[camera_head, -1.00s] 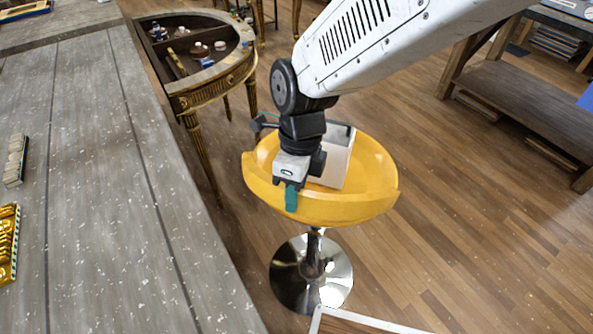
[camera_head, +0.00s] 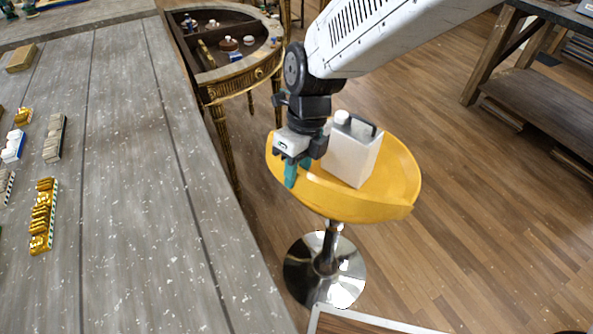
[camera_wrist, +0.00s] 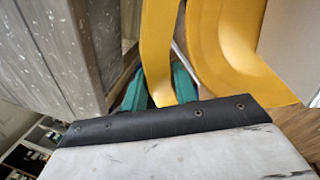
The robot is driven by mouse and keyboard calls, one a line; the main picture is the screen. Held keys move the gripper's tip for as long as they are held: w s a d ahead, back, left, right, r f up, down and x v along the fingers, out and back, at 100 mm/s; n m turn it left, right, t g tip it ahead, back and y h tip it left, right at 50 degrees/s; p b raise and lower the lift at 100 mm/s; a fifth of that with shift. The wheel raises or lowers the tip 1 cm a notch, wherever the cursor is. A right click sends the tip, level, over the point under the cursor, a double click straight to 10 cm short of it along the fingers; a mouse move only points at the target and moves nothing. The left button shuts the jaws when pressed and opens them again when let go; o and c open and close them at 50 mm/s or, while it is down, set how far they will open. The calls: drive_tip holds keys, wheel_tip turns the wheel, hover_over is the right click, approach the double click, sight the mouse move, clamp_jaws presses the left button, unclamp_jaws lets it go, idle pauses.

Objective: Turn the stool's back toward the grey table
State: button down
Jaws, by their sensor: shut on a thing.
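The stool has a yellow bucket seat (camera_head: 395,185), a low curved back band (camera_head: 345,204) and a round chrome base (camera_head: 325,270). The back band is on the near side of the seat and faces the near left, with the grey table (camera_head: 140,200) to the left. My gripper (camera_head: 291,172) holds the band near its left part. In the wrist view, the yellow band (camera_wrist: 158,50) passes between the teal fingers (camera_wrist: 160,88). A white jug (camera_head: 352,150) stands on the seat, just right of my gripper.
A gilt half-round console (camera_head: 235,80) with small items stands behind, left of the stool. Gold and white blocks (camera_head: 43,215) lie on the grey table. A dark wooden bench (camera_head: 535,105) stands at the right. Floor (camera_head: 480,220) right of the stool is clear.

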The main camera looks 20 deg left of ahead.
idle(0.3)
drive_tip(key=c, duration=1.1)
unclamp_jaws()
wheel_tip(320, 180, up, 8)
drive_tip(key=w, duration=0.1)
drive_tip(key=shift+w+d+f, duration=0.15)
drive_tip(key=shift+d, duration=0.15)
